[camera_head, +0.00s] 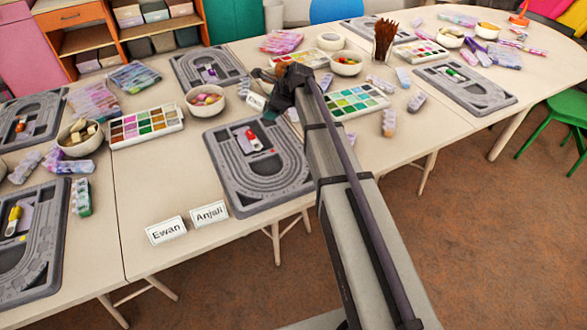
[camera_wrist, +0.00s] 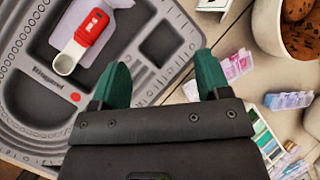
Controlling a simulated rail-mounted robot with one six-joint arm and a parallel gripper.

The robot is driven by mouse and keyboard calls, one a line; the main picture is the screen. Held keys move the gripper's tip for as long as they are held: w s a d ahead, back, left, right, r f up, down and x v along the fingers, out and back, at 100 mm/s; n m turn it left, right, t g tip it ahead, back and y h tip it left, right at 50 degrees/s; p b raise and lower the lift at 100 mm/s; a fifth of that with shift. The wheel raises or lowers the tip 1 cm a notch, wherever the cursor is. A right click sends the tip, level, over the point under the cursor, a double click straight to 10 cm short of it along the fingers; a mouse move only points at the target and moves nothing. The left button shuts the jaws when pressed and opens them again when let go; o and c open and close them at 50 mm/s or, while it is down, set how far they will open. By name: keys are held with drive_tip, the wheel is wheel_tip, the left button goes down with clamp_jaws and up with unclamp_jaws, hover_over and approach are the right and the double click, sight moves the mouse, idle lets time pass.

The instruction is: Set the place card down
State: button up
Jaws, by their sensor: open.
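Two white place cards stand at the table's front edge in the head view, reading "Ewan" (camera_head: 166,231) and "Anjali" (camera_head: 209,214). A small white card-like piece (camera_head: 256,102) lies by my gripper, behind the middle bead board; its text is unreadable. My gripper (camera_head: 272,76) is above the table past that board. In the wrist view its green fingers (camera_wrist: 160,78) are spread apart, with no card visible between them. Below them is a grey bead board (camera_wrist: 110,115) with a red-and-white tool (camera_wrist: 82,42). A pale piece shows partly behind the right finger.
Bead bowls (camera_head: 205,108), colour trays (camera_head: 146,126) and other bead boards (camera_head: 463,88) crowd the tables. A bowl of brown pieces (camera_wrist: 262,28) stands right of my gripper in the wrist view. The table left of the middle board is bare (camera_head: 160,180).

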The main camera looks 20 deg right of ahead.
drive_tip(key=s+a+n+g, duration=0.1)
drive_tip(key=s+n, duration=0.2)
drive_tip(key=s, duration=0.3)
drive_tip(key=s+a+f+n+g+h, duration=0.1)
drive_tip(key=s+n, duration=0.3)
drive_tip(key=s, duration=0.2)
drive_tip(key=s+a+f+n+g, duration=0.1)
drive_tip(key=s+n, duration=0.3)
drive_tip(key=s, duration=0.2)
drive_tip(key=shift+s+f+h, duration=0.1)
drive_tip(key=shift+s+h, duration=0.2)
drive_tip(key=shift+h, duration=0.1)
drive_tip(key=s+n+g+h, duration=0.2)
drive_tip(key=s+n, duration=0.9)
drive_tip(key=s, duration=0.4)
drive_tip(key=shift+d+f+n+g, duration=0.3)
drive_tip(key=shift+f+n+g, duration=0.1)
drive_tip(key=shift+f, duration=0.05)
drive_tip(key=shift+c, duration=0.8)
drive_tip(key=shift+w, duration=0.1)
